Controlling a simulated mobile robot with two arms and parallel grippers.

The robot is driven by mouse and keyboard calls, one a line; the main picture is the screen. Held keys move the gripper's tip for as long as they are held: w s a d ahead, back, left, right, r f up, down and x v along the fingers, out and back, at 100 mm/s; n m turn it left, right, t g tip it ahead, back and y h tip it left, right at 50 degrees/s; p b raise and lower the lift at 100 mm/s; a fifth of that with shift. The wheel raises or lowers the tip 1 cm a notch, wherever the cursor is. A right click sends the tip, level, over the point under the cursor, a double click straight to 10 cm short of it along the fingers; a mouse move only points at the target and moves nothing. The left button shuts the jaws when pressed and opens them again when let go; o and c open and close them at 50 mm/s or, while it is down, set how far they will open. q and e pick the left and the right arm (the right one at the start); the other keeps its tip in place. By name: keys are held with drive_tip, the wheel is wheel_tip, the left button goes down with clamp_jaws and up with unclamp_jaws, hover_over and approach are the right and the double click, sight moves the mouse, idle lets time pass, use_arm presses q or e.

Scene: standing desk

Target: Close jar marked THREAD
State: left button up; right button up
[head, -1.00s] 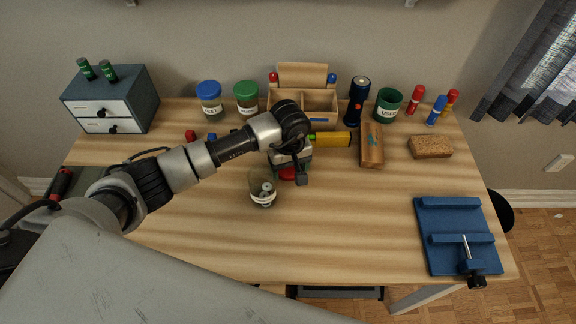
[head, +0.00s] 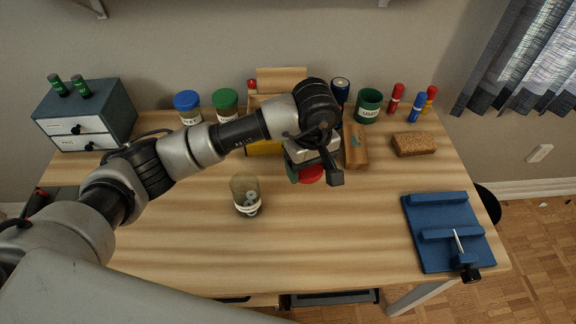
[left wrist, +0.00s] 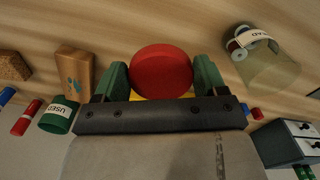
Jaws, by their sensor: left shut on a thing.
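A clear open jar (head: 246,195) with a white label and small spools inside stands upright on the desk. In the left wrist view the jar (left wrist: 268,65) shows at the upper right, its label partly readable as "AD". My left gripper (head: 310,170) is shut on a round red lid (head: 311,175), held to the right of the jar and apart from it. In the left wrist view the lid (left wrist: 161,71) sits between two green fingers. My right gripper is not in view.
A blue-lidded jar (head: 187,104), a green-lidded jar (head: 226,103) and a green "USED" cup (head: 368,106) stand at the back. A wooden block (head: 356,147) lies behind the gripper. A blue board with a clamp (head: 436,217) is at right. The front middle is clear.

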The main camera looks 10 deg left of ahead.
use_arm(q)
drive_tip(key=shift+s+d+r, duration=0.2)
drive_tip(key=shift+d+r, duration=0.15)
drive_tip(key=shift+d, duration=0.15)
drive_tip(key=shift+s+d+r, duration=0.15)
drive_tip(key=shift+d+r, duration=0.15)
drive_tip(key=shift+d, duration=0.2)
